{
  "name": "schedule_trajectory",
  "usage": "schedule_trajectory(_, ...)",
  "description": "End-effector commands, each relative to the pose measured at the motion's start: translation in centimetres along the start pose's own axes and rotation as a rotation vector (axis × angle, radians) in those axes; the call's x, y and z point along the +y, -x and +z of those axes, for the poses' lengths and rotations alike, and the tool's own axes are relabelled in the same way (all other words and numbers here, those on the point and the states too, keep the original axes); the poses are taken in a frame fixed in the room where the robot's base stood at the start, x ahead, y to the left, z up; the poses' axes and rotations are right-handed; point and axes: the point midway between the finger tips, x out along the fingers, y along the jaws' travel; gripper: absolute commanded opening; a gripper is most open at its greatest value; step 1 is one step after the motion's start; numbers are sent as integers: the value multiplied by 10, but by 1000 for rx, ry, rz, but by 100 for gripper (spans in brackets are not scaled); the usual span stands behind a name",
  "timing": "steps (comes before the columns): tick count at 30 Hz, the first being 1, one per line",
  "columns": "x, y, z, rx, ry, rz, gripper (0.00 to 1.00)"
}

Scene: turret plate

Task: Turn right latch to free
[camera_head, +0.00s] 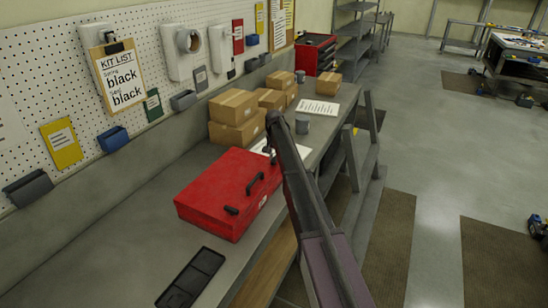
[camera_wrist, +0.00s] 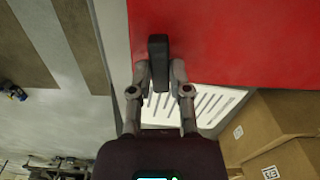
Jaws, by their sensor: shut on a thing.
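A red toolbox (camera_head: 226,190) sits shut on the workbench in the head view, with a dark carry handle (camera_head: 256,182) on its front. The left latch (camera_head: 231,210) is a small dark lever near its left end. The right latch (camera_wrist: 158,46) shows in the wrist view as a dark upright bar at the red box's edge. My gripper (camera_wrist: 160,70) has one finger on each side of this latch and is shut on it. In the head view my gripper (camera_head: 268,150) is at the box's right end, where my arm hides much of the latch.
Cardboard boxes (camera_head: 236,118) stand behind the toolbox, close to my gripper's side in the wrist view (camera_wrist: 275,135). A printed sheet (camera_wrist: 200,104) lies by the toolbox. A black tray (camera_head: 191,278) lies on the bench's near part. The aisle floor at right is open.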

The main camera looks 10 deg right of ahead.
Motion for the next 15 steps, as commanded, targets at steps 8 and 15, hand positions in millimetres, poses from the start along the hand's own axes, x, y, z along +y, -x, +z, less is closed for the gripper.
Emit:
schedule_trajectory(8,0,0,0,-1,212,1,0)
schedule_trajectory(15,0,0,0,-1,439,0,0)
